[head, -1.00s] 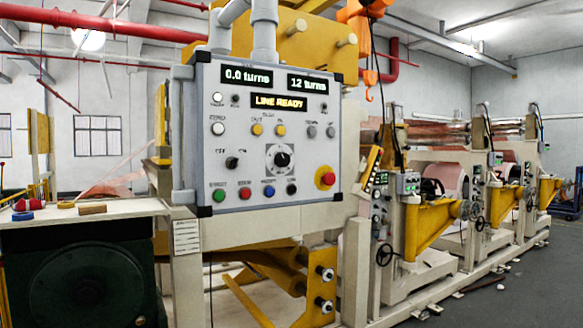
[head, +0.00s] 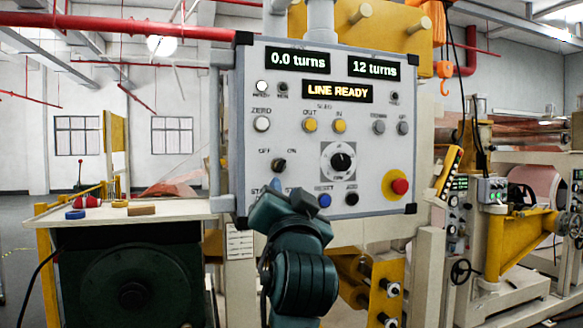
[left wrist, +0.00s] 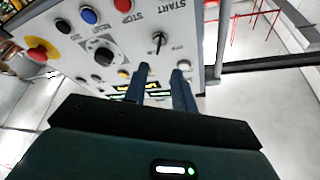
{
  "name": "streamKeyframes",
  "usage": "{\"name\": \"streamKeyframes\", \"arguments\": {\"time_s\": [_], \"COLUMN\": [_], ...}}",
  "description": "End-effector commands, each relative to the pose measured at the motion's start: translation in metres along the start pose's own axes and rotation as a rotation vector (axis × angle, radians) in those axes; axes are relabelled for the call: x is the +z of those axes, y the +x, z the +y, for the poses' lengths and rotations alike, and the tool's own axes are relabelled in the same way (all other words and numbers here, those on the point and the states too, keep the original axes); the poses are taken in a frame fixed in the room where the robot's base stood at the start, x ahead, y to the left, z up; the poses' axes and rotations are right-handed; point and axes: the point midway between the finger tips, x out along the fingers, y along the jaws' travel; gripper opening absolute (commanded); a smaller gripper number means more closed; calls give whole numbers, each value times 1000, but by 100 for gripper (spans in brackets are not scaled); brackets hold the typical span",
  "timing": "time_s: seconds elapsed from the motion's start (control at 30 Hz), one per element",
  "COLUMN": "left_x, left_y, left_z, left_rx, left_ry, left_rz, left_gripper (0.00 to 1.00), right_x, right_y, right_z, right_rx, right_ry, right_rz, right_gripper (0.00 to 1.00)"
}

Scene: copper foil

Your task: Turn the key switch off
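The key switch (head: 279,165) is a small dark key on the grey control panel (head: 225,130), between the labels OFF on its left and ON on its right. It seems to lean toward ON, but it is small. It also shows in the left wrist view (left wrist: 158,40), just beyond the fingertips. My left gripper (head: 284,198) is in front of the panel, below the key switch. In the left wrist view (left wrist: 160,70) its two fingers are apart with nothing between them. It hides the start and stop buttons in the head view. My right gripper is not in view.
Near the key are a white ZERO button (head: 262,124), a black dial (head: 342,162), a blue reset button (head: 324,200) and a red emergency stop (head: 399,186). The display (head: 337,91) reads LINE READY. A table (head: 180,212) with small items stands at left.

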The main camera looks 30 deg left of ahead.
Motion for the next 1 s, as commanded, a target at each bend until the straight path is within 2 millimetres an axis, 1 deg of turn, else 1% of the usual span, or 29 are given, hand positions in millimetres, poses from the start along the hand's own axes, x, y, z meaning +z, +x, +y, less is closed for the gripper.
{"name": "streamKeyframes", "arguments": {"time_s": [0.03,0.1,0.3,0.4,0.5,0.7,0.93,1.0], "left_x": [-3,-3,-3,-2,-2,-1,0,0], "left_y": [13,28,70,85,96,105,105,105], "left_z": [-2,-2,-1,-1,0,0,1,1], "left_rx": [-1,-2,0,1,2,2,2,2], "left_ry": [4,4,3,3,1,-1,-1,-1], "left_rz": [-2,-2,-1,-1,0,2,2,1], "left_gripper": [26,26,26,26,26,26,26,21], "right_x": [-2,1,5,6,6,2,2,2], "right_y": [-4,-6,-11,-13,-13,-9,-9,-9], "right_z": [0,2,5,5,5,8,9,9], "right_rx": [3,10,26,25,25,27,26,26], "right_ry": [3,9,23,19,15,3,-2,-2], "right_rz": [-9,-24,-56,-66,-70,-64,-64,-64], "right_gripper": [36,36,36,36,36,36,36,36]}}
